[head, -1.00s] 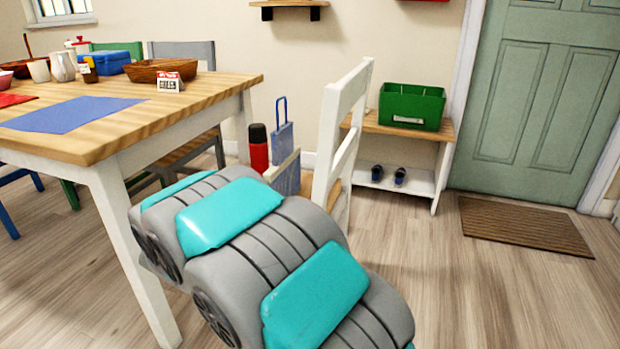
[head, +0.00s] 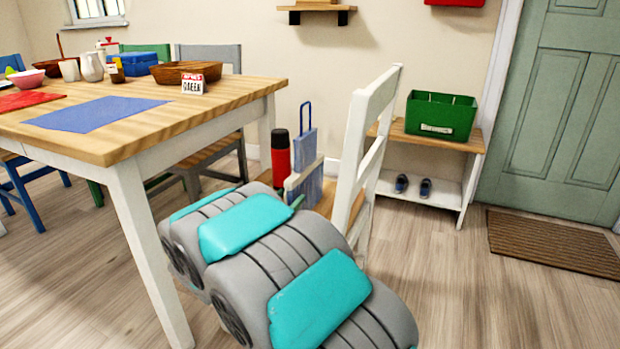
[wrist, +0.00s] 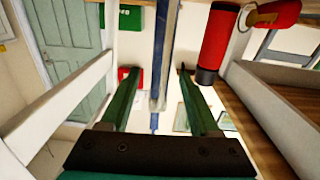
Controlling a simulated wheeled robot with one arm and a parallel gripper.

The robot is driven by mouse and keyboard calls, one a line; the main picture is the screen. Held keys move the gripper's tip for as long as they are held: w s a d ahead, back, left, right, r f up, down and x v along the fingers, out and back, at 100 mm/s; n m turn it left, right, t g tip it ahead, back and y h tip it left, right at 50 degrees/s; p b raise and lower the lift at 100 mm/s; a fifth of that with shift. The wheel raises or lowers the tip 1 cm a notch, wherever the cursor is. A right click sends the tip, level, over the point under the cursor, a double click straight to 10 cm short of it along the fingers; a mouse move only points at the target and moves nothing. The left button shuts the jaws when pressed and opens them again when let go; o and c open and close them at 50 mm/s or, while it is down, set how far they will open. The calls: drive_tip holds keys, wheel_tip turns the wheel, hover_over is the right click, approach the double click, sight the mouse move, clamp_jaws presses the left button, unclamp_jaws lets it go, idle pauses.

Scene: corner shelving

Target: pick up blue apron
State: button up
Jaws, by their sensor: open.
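In the wrist view, a long blue-grey strip, likely the apron (wrist: 164,45), runs down between the two green fingers of my gripper (wrist: 150,72). The fingers are apart, one on each side of it; I cannot tell whether they touch it.
The wooden table (head: 235,92) stands at left with a blue mat (head: 96,114) and dishes. A low shelf (head: 416,138) with a green crate (head: 440,116) and dark shoes stands at the back right. A doormat (head: 555,242) lies by the green door. Floor is clear at right.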

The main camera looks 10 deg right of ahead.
sight(302, 184)
drive_tip(key=shift+b+x, duration=0.3)
drive_tip(key=shift+x, duration=1.7)
drive_tip(key=shift+b+x, duration=0.35)
drive_tip(key=shift+x, duration=1.7)
drive_tip(key=shift+r, duration=0.1)
drive_tip(key=shift+c, duration=0.2)
clamp_jaws()
